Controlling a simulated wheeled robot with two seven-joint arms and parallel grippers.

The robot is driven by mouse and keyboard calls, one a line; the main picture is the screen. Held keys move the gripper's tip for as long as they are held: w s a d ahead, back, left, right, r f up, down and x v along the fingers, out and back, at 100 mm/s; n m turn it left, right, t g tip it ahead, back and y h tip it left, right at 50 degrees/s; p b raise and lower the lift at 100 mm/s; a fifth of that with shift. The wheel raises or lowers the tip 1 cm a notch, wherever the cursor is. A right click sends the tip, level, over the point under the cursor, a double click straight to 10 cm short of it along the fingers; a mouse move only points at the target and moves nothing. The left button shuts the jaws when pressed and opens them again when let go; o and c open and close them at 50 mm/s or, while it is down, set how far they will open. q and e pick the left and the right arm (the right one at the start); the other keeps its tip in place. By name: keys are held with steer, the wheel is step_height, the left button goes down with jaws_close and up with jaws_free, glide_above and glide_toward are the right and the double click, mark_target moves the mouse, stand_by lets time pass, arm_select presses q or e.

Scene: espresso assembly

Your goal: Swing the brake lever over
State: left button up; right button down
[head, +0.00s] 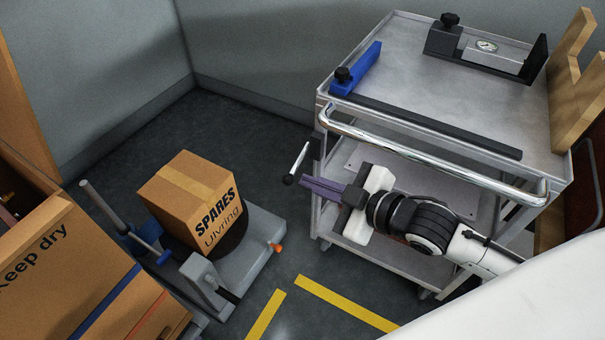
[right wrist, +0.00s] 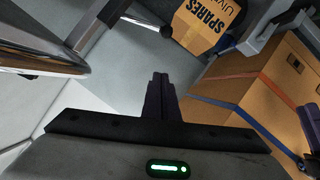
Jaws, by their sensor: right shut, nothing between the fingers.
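The brake lever (head: 299,160) is a thin light bar with a black knob at its lower end. It hangs at a slant from a dark mount on the near left corner of the grey cart (head: 322,205). My right gripper (head: 306,184) is shut and empty. Its purple fingers point left, with their tips close to the right of the knob. I cannot tell whether they touch. In the right wrist view the shut fingers (right wrist: 159,82) lie below the lever (right wrist: 143,22), apart from it in the picture.
The cart's chrome handle (head: 430,160) runs above my right forearm. A "SPARES" carton (head: 190,200) sits on a low grey platform (head: 255,265) to the left. A larger strapped carton (head: 60,260) is further left. Yellow-marked dark floor (head: 300,315) lies open between platform and cart.

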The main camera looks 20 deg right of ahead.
steer(key=b, duration=0.2)
glide_above(291, 179)
steer(key=s+a, duration=0.2)
steer(key=s, duration=0.1)
step_height(291, 179, down, 3)
steer(key=f, duration=0.1)
steer(key=f+b, duration=0.1)
steer(key=w+f, duration=0.1)
steer(key=shift+d+f, duration=0.2)
steer(key=shift+d, duration=0.2)
steer(key=shift+d+f, duration=0.25)
steer(key=shift+f, duration=0.1)
arm_select(q)
steer(key=shift+w+d+f, duration=0.25)
steer(key=shift+d+f, duration=0.05)
steer(key=shift+f, duration=0.35)
